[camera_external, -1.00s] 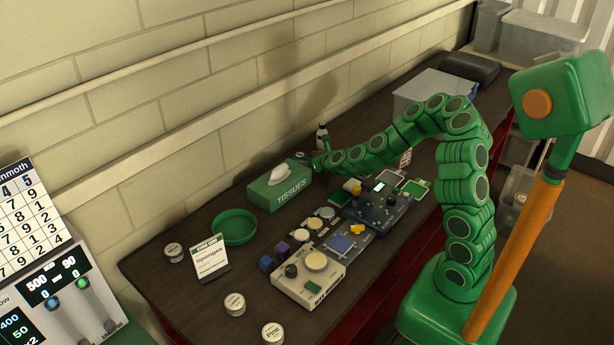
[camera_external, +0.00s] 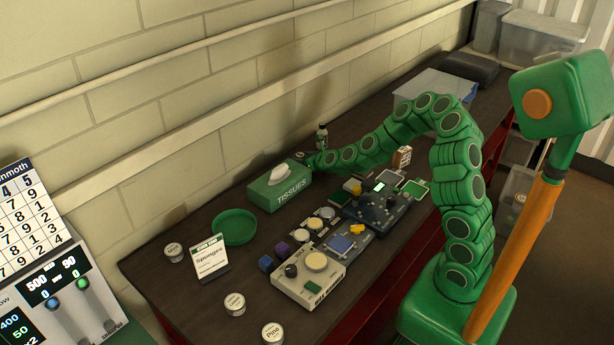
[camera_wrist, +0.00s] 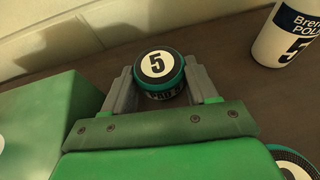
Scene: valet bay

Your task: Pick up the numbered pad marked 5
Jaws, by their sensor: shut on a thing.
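The pad marked 5 (camera_wrist: 160,66), a round dark-and-teal puck with a white top and a black 5, sits between the two grey fingers in the wrist view. My gripper (camera_wrist: 163,84) is shut on it, a finger at each side. In the external view my gripper (camera_external: 309,161) is at the back of the table, just behind the right end of the green tissue box (camera_external: 273,196). The pad cannot be made out there. I cannot tell whether the pad still touches the table.
The tissue box also fills the left of the wrist view (camera_wrist: 40,125). A bottle (camera_external: 322,138) stands close by; a white bottle (camera_wrist: 285,38) shows at upper right in the wrist view. A green bowl (camera_external: 234,226), sponges sign (camera_external: 210,258) and several devices occupy the front. The wall is close behind.

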